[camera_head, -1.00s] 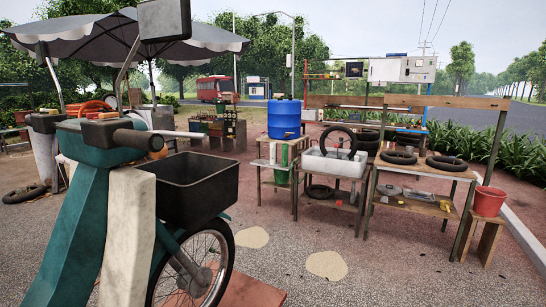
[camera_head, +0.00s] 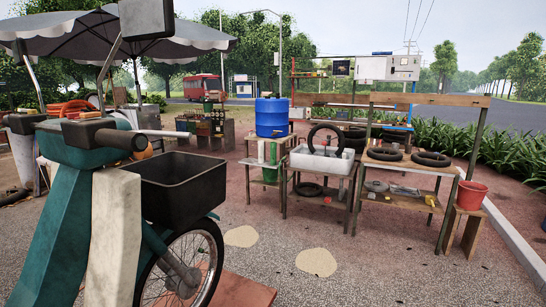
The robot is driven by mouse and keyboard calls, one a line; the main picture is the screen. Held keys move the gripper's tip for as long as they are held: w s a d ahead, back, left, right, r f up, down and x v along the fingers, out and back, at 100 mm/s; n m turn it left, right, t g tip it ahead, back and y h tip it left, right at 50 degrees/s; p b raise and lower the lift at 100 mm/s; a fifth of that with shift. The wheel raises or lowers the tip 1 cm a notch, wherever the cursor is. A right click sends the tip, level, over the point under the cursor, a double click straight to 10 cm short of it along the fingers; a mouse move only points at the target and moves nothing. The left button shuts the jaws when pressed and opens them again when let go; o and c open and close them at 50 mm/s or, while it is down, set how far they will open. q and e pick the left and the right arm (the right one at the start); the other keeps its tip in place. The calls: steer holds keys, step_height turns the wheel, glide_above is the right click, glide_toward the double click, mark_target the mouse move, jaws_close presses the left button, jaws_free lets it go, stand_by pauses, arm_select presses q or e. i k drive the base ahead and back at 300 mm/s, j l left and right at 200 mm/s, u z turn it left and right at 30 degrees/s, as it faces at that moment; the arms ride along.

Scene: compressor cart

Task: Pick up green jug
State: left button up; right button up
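I cannot make out a clear green jug. A green object (camera_head: 270,172) sits low in the wooden stand (camera_head: 249,162) under the blue barrel, partly hidden by the stand's front; it is too small to tell whether it is a jug. Small green items (camera_head: 188,127) also show on the crate-like stand at the back left, and they are too small to tell apart. Neither of my grippers is in view.
A teal scooter with a black basket (camera_head: 182,190) fills the left foreground. A blue barrel (camera_head: 278,117), a white basin (camera_head: 321,160), a workbench with tyres (camera_head: 431,159) and a red bucket (camera_head: 471,195) stand across the middle. Open ground (camera_head: 370,265) lies at the front right.

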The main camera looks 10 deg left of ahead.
mark_target(273, 145)
steer(key=i+j+z, duration=0.1)
steer(key=i+z, duration=0.25)
steer(key=i, duration=1.6)
steer(key=i+u, duration=0.1)
steer(key=i, duration=0.7)
steer(key=i+l+u, duration=0.15)
steer(key=i, duration=0.6)
steer(key=i+j+u, duration=0.1)
steer(key=i+u, duration=0.65)
steer(key=u, duration=0.15)
steer(key=i+l+u, duration=0.15)
steer(key=i+u, duration=0.3)
steer(key=i+j+u, duration=0.15)
steer(key=i+u, duration=0.2)
steer(key=i, duration=0.3)
steer(key=i+u, duration=0.35)
steer(key=i, duration=0.25)
steer(key=i+j+z, duration=0.1)
steer(key=i+z, duration=0.35)
steer(key=i, duration=0.15)
steer(key=i+j+z, duration=0.4)
steer(key=i, duration=0.15)
steer(key=i+j+z, duration=0.45)
steer(key=i+l, duration=0.05)
steer(key=i, duration=0.05)
